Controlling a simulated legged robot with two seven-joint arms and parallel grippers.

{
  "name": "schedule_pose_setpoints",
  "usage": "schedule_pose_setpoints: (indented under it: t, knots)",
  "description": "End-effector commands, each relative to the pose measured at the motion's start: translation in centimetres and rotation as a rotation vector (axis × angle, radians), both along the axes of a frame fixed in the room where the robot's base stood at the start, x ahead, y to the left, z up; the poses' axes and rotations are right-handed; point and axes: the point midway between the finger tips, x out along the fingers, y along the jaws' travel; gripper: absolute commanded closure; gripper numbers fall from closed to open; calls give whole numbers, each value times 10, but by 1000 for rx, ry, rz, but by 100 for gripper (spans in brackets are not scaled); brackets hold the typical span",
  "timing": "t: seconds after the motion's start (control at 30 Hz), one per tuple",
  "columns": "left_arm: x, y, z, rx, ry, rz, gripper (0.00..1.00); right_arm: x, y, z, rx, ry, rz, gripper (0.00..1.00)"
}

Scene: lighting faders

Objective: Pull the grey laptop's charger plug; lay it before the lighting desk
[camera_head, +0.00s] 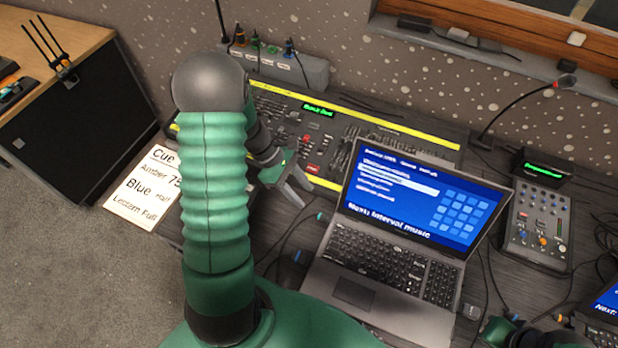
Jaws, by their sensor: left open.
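The grey laptop (365,290) stands open with a blue screen, right of centre. A grey socket strip (312,72) at the back wall holds several plugs, among them an orange-marked plug (241,38), a green-marked plug (255,44) and a blue-marked plug (289,48). Its labels are too small to read, so I cannot tell which plug is the grey laptop's. The lighting desk (400,139) lies behind the laptop, partly hidden by my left arm. My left gripper (300,190) is open and empty above the desk's front edge. Part of my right gripper (500,328) shows at the bottom right; its fingers are unclear.
A cue sheet (146,188) lies at the left. A small mixer (538,225) and a gooseneck microphone (565,80) stand at the right. A second laptop (606,305) is cut off at the right edge. Loose cables and a black mouse (291,272) lie beside the grey laptop.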

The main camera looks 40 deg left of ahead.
Motion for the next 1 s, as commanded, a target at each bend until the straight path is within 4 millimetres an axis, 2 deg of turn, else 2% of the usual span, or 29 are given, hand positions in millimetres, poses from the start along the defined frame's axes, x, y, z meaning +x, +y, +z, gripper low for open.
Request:
schedule_pose_setpoints:
  t: [0.3, 0.53, 0.87, 0.9, 1.0]
  knots:
    - [10, -26, -51, -3, 2, -6, 58, -1, 0, -50, 0, 1, 0, 100]
    - [15, -42, -70, 0, 1, -7, 58, 0, 0, -57, 0, 0, 0, 100]
    - [16, -45, -72, 0, 2, -6, 58, 0, 0, -58, 0, 0, 0, 100]
    - [16, -45, -72, -1, 2, -6, 60, 0, 0, -58, 0, 0, 0, 100]
    - [16, -45, -73, -1, 2, -6, 73, 0, 0, -58, 0, 0, 0, 100]
